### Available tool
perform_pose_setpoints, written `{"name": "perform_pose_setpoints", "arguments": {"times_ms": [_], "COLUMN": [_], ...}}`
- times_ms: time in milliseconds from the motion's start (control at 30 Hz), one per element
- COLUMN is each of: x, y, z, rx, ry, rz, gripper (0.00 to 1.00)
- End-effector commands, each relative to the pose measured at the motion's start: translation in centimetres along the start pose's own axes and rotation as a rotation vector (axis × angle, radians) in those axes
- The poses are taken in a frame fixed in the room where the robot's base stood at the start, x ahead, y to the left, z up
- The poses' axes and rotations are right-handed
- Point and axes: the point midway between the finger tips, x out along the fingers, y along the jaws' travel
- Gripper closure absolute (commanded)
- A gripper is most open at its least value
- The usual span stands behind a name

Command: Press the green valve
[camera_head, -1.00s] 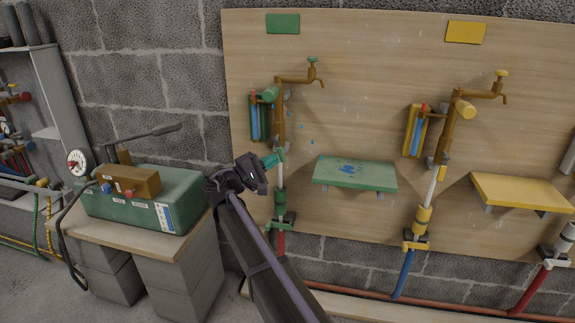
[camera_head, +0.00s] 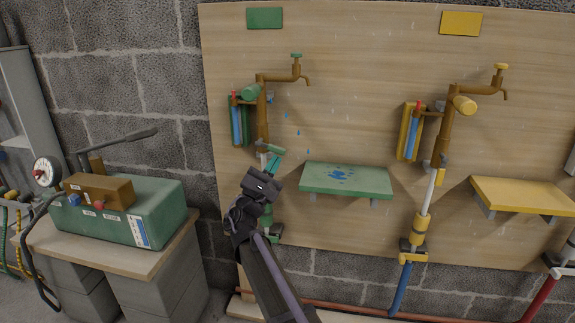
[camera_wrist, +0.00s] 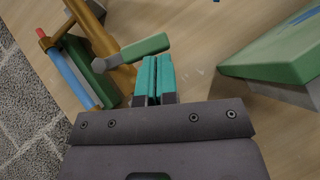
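The green valve shows as a green lever handle (camera_head: 272,149) on the brown pipe of the green station, at the left of the wooden board. In the wrist view the green lever (camera_wrist: 146,47) lies just ahead of my fingertips and slightly left. My gripper (camera_head: 274,163) is just below the lever in the head view. Its teal fingers (camera_wrist: 154,75) are side by side with only a thin gap, and nothing is between them. I cannot tell whether the fingertips touch the lever. My gripper hides part of the green pipe below.
A green shelf (camera_head: 346,179) with a blue puddle juts out to the right. Blue drops fall beside the pipe. The yellow station (camera_head: 422,200) is farther right. A green pump box (camera_head: 130,209) stands left.

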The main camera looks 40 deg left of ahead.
Motion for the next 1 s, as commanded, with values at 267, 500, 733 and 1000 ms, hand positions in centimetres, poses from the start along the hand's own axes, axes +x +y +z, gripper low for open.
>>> {"name": "perform_pose_setpoints", "arguments": {"times_ms": [267, 500, 733, 1000], "x": [-0.1, -2.1, -7.2, -11.8], "y": [-0.2, -1.8, -3.0, -3.5], "z": [-0.2, -2.5, -3.1, -2.8], "rx": [0.001, -0.004, -0.004, -0.005], "ry": [-0.001, -0.004, -0.005, -0.005], "rz": [-0.002, -0.006, -0.006, -0.007], "gripper": [1.0, 1.0, 1.0, 1.0]}}
